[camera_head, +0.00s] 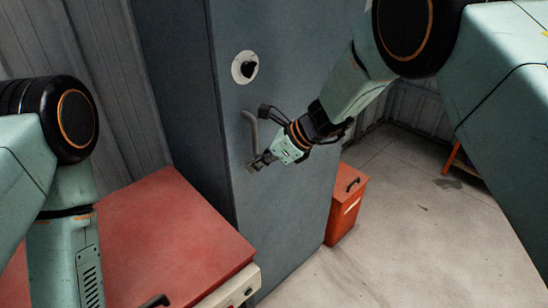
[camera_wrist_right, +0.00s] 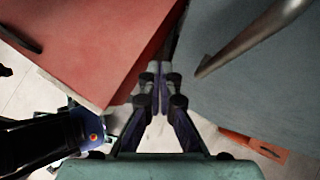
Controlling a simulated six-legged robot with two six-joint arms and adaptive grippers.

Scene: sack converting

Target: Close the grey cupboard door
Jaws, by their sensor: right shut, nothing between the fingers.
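The tall grey cupboard stands in the middle of the head view, with its grey door (camera_head: 290,210) facing front right. The door carries a curved grey bar handle (camera_head: 251,132) and a black knob on a white round plate (camera_head: 245,67). The door looks flush with the body; I cannot tell if a small gap is left. My right gripper (camera_head: 258,162) is shut and empty, in front of the door, by the handle's lower end. In the right wrist view its fingertips (camera_wrist_right: 158,72) meet, with the handle (camera_wrist_right: 250,38) to their right, apart from them.
A red-topped bench (camera_head: 170,235) stands left of the cupboard, close to its front edge. A red-orange box (camera_head: 346,205) with a black handle stands on the floor to the right. The concrete floor (camera_head: 410,230) right of it is mostly clear.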

